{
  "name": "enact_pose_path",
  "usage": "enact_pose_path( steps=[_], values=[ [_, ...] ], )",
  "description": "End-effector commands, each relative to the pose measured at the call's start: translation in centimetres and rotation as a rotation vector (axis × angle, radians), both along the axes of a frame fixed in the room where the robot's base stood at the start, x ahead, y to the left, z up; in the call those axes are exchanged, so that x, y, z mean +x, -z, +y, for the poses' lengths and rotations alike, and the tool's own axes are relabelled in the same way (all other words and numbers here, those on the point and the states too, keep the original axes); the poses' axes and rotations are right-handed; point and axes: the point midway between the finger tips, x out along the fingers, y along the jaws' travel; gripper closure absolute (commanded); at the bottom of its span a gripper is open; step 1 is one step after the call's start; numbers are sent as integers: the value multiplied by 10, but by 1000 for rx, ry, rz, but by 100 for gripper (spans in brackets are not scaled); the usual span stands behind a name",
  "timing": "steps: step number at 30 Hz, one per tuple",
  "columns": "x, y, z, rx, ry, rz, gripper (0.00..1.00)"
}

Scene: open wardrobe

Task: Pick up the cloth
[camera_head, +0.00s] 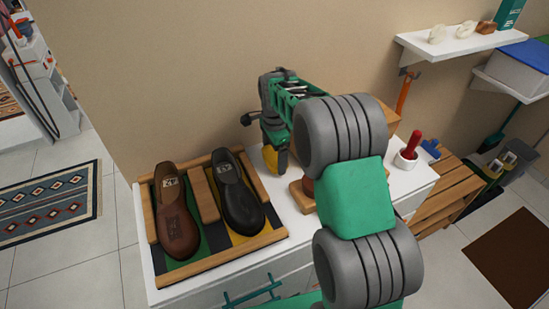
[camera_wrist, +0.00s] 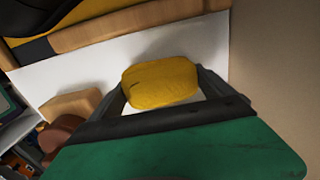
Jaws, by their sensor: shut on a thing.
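The yellow cloth (camera_wrist: 160,83) is a folded or bunched bundle between the two fingers of my gripper (camera_wrist: 165,88) in the wrist view. The gripper is shut on it, with a finger at each side. In the head view the cloth (camera_head: 271,158) shows only in part on the white cabinet top, beside the black shoe's tray. My gripper (camera_head: 276,150) reaches down to it there, and my arm hides much of that area. I cannot tell whether the cloth touches the cabinet top.
A wooden tray (camera_head: 224,256) holds a brown shoe (camera_head: 176,212) and a black shoe (camera_head: 238,195) on the white cabinet (camera_head: 150,262). A wooden block (camera_wrist: 72,104) stands close to the cloth. A red-handled tool (camera_head: 411,146) sits further right. The wall is close behind.

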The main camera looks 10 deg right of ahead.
Motion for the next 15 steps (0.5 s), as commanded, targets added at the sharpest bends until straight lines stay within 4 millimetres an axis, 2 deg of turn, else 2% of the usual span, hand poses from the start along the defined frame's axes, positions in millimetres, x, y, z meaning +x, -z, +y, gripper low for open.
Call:
enact_pose_path(
  steps=[3, 5, 11, 15],
  values=[
    [1, -20, 0, 0, 0, -6, 49],
    [-6, -31, 0, 0, 0, -6, 49],
    [-53, -85, -3, 0, 0, -9, 49],
    [-95, -99, -5, 0, 1, -6, 49]
  ],
)
